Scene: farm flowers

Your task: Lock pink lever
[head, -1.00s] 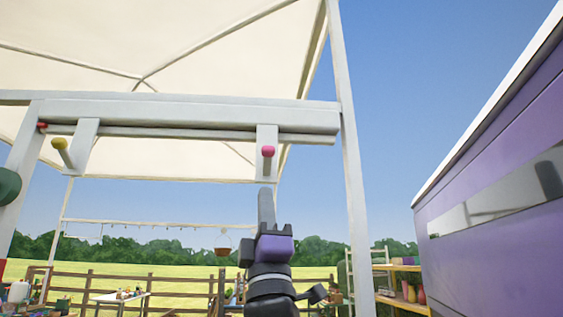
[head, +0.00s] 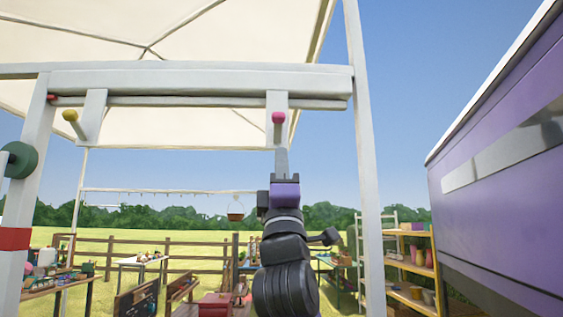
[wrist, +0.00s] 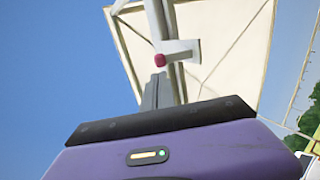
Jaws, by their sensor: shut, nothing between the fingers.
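The pink lever (head: 278,118) is a pink-tipped peg on a pale bracket that hangs from the right part of the canopy's crossbar. It also shows in the wrist view (wrist: 160,60), just beyond the fingertips. My gripper (head: 281,152) points up, with its fingers shut and empty. In the head view its tips overlap the bracket a little below the pink knob. I cannot tell whether they touch the lever. A yellow lever (head: 70,116) hangs from a similar bracket at the left of the same crossbar.
The white crossbar (head: 200,83) runs under the cream canopy between posts. A purple trailer (head: 490,200) stands close on the right. Shelves (head: 412,262) and a right post (head: 368,190) lie beyond my arm. Open sky and grass fill the back.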

